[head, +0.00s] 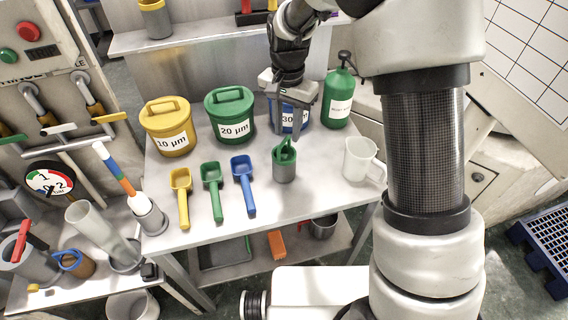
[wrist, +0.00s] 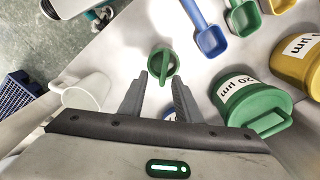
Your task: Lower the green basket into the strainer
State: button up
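A green basket (head: 286,150) with an upright loop handle shows on the white table. A grey cylindrical body (head: 284,172) is below its green part; I cannot tell whether this is the basket's own mesh or a separate cup. In the wrist view the green basket (wrist: 162,64) is seen from above, just beyond the fingertips. My gripper (head: 289,126) is open and empty, pointing down above and behind the basket. In the wrist view its fingers (wrist: 160,80) are apart with nothing between them. I cannot identify a separate strainer for sure.
Yellow (head: 166,128), green (head: 230,114) and blue (head: 290,116) tubs stand at the back. A green bottle (head: 338,98) and white jug (head: 361,158) are to the right. Yellow, green and blue scoops (head: 212,192) lie left of the basket. The table front is clear.

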aim_at(284, 140)
jog(key=f, duration=0.2)
jog(key=a+f, duration=0.1)
jog(key=shift+f, duration=1)
grip_shut()
